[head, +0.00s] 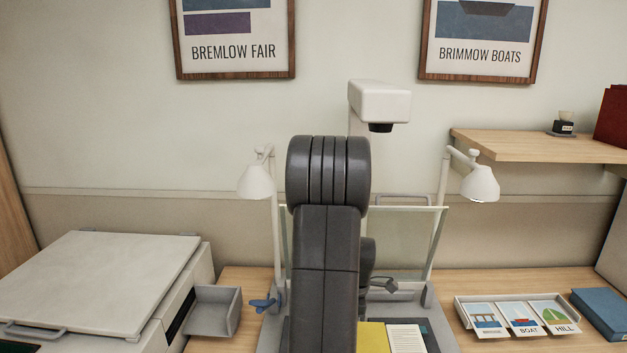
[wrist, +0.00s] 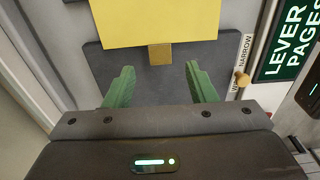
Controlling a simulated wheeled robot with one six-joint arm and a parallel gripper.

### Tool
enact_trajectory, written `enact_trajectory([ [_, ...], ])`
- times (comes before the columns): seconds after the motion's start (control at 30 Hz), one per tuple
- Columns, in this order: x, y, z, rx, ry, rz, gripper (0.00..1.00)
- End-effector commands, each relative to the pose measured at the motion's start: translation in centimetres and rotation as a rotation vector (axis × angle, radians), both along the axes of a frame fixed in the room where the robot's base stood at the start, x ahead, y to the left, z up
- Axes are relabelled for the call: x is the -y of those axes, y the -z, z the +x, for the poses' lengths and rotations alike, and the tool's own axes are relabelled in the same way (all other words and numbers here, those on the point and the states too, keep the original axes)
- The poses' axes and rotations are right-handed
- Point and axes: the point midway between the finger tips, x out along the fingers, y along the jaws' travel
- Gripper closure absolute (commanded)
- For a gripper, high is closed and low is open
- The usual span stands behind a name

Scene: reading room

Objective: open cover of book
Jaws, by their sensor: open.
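A yellow book cover (wrist: 155,22) fills the top middle of the wrist view, flat above a dark grey plate (wrist: 105,62). A small tan tab (wrist: 160,54) sticks out from its near edge. In the head view, part of the yellow cover (head: 371,338) shows at the bottom, beside a white printed sheet (head: 406,338). My gripper (wrist: 159,70) is open, its green fingers apart on either side of the line of the tab, short of the cover. Nothing is between the fingers. In the head view my arm hides most of the gripper and the book's left part.
A tilted clear panel (head: 432,240) and two white lamps (head: 257,181) (head: 481,184) stand around the cradle. A grey tray (head: 212,311) and card holder (head: 515,318) flank the stand.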

Motion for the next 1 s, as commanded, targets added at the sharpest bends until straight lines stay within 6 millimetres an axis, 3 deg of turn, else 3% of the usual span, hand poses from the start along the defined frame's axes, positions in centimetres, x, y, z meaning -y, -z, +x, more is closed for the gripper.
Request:
enact_trajectory([
  [0.6,-2.3,4.1,0.1,-0.011,-0.003,-0.313,0.49],
  [1.0,-2.7,4.8,0.1,-0.014,-0.001,-0.409,0.49],
])
